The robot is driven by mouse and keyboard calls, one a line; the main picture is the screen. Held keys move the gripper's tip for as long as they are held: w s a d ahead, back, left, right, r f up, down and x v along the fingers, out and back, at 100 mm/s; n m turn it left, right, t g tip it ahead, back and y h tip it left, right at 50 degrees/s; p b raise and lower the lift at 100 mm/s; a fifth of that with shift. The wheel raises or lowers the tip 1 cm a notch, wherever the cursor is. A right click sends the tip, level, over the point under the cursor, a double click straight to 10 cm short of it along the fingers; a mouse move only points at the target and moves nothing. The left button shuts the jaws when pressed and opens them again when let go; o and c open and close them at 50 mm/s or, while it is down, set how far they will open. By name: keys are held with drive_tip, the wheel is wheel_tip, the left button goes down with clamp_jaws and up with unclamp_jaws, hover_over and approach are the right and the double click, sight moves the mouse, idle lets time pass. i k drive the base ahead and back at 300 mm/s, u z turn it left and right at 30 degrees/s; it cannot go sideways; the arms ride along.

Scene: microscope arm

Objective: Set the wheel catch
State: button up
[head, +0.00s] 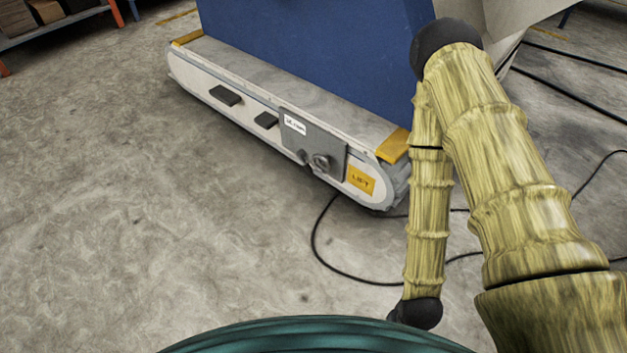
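A long pale-grey wheeled base (345,98) stands on the floor at the upper middle, with a blue body on top. On its near side are two dark flat pedals, a left one (226,96) and a right one (266,121). To their right, a grey panel (333,148) carries a small white label and a round metal knob (320,163). No part is marked as the wheel catch, so I cannot tell which one it is. The wheels are hidden. My arm folds down at the right, apart from the pedals in the picture; my gripper is not in view.
A blue upright body (310,45) rises from the base. A yellow LIFT label (361,180) is at its right end. A black cable (318,240) loops over the floor, with more cables at the right. A shelf (60,25) stands far left. The floor left is clear.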

sight(300, 155)
drive_tip(key=z, duration=0.9)
drive_tip(key=k, duration=0.1)
drive_tip(key=u, duration=1.75)
drive_tip(key=i, duration=0.65)
drive_tip(key=z, duration=0.05)
